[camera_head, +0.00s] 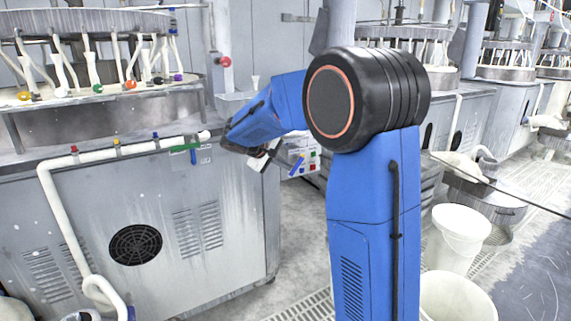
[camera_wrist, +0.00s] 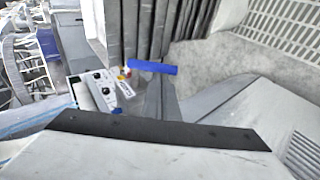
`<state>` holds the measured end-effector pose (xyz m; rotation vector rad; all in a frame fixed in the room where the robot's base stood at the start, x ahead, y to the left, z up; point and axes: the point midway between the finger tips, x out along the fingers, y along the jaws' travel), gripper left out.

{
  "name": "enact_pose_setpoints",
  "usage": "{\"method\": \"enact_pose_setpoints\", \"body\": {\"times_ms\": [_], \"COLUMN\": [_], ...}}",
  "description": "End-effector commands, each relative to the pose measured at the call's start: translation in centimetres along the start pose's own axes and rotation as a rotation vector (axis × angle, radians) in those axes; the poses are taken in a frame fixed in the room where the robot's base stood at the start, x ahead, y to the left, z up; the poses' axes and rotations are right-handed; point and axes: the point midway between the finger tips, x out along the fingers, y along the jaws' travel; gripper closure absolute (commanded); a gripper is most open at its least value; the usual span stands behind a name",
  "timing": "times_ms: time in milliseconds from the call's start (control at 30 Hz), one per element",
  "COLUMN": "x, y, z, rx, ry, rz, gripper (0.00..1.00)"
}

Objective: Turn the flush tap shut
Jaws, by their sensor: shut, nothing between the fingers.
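A white pipe (camera_head: 95,154) runs along the grey machine's front edge with small red, yellow and blue valves. Near its right end is a green piece (camera_head: 186,147) with a blue lever (camera_head: 193,157) hanging down. I cannot tell for sure which of these is the flush tap. My gripper (camera_head: 262,160) is shut and empty, to the right of the lever and apart from it, partly hidden by my arm. In the wrist view a blue bar (camera_wrist: 152,67) lies ahead beside small red and yellow parts. A pale block with a dark edge fills the bottom of that view.
The machine cabinet (camera_head: 120,245) has a round fan grille and slots. A control box (camera_head: 303,158) with coloured buttons stands behind my gripper; a knobbed panel (camera_wrist: 103,92) shows in the wrist view. White buckets (camera_head: 458,238) stand at right. The floor before the cabinet is partly clear.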

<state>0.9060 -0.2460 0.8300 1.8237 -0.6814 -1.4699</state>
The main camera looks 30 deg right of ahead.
Motion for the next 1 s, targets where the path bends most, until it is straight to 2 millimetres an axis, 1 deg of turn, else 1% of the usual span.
{"method": "enact_pose_setpoints", "body": {"times_ms": [33,233,600,700,1000], "x": [0.2,1.2,2.9,3.2,3.7], "y": [-0.5,-1.3,-1.9,-1.9,-1.9], "z": [0.1,0.2,0.6,0.6,0.8], "rx": [-0.014,-0.052,-0.109,-0.116,-0.112], "ry": [-0.002,-0.001,-0.002,0.000,-0.001], "rz": [0.038,0.225,0.520,0.568,0.562], "gripper": [1.00,1.00,1.00,1.00,1.00]}}
